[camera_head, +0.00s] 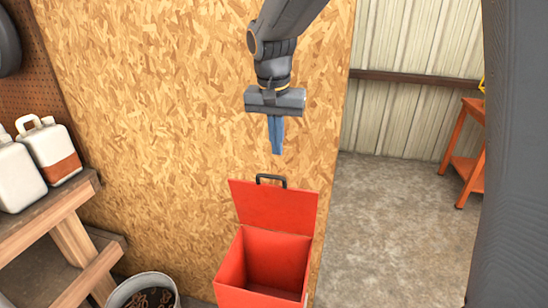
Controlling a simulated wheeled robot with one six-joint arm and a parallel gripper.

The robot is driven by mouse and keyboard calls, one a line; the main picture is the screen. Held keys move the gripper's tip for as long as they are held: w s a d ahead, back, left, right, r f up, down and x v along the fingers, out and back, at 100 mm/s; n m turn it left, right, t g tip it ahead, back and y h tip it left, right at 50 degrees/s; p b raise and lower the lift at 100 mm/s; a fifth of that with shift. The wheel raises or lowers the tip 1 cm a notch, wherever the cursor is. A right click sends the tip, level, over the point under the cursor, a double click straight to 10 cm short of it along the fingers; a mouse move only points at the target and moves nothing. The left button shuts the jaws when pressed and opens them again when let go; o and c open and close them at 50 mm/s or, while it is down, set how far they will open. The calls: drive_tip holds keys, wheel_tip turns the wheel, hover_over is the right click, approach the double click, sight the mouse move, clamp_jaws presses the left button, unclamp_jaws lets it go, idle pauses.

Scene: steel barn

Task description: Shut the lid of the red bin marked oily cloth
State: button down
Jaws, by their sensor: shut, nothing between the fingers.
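The red bin (228,272) stands against the chipboard wall at the bottom middle of the head view. Its lid (272,206) is open, tilted up at the back, with a dark handle (271,178) on its top edge. The inside of the bin shows and looks empty. No marking can be read from here. My gripper (277,152) points down with its blue fingers together, empty. In the picture it hangs just above the lid's handle, apart from it.
A wooden bench (68,213) with white jugs (48,152) stands at the left. A metal bucket (143,287) with dark contents is left of the bin. An orange stand (466,165) is at the far right. The concrete floor (385,230) right of the bin is clear.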

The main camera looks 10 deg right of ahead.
drive_tip(key=s+f+p, duration=0.1)
drive_tip(key=s+a+f, duration=0.1)
drive_tip(key=s+f, duration=0.1)
drive_tip(key=shift+a+p, duration=0.15)
drive_tip(key=shift+p, duration=0.25)
drive_tip(key=shift+f, duration=0.1)
